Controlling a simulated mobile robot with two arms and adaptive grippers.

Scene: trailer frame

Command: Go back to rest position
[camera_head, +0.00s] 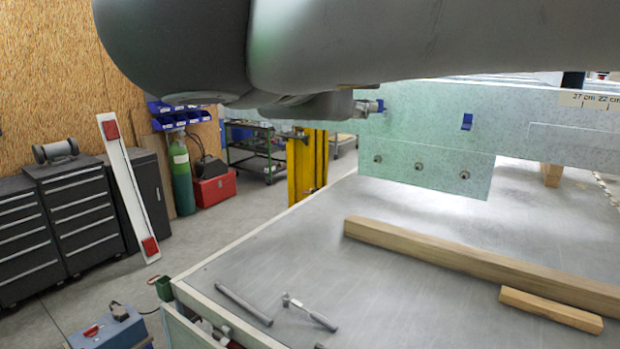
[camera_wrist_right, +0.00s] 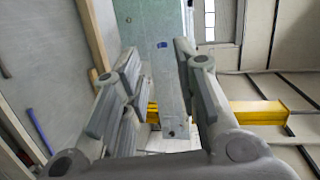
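My right gripper (camera_wrist_right: 157,54) is open in the right wrist view, its two grey fingers apart. Part of the galvanised trailer frame (camera_wrist_right: 150,18), with a small blue piece (camera_wrist_right: 162,44), shows between and beyond the fingers. I see nothing clamped between them. In the head view a large grey arm of mine crosses the top and hides part of the scene. The galvanised frame plate (camera_head: 430,165) stands behind it, above the grey bench top. I cannot make out a gripper clearly in the head view. My left gripper is not in view.
A long wooden beam (camera_head: 470,262) and a short block (camera_head: 550,309) lie on the bench (camera_head: 320,235). A hammer (camera_head: 310,313) and a grey bar (camera_head: 243,304) lie near its left edge. Dark tool cabinets (camera_head: 75,215) stand at left.

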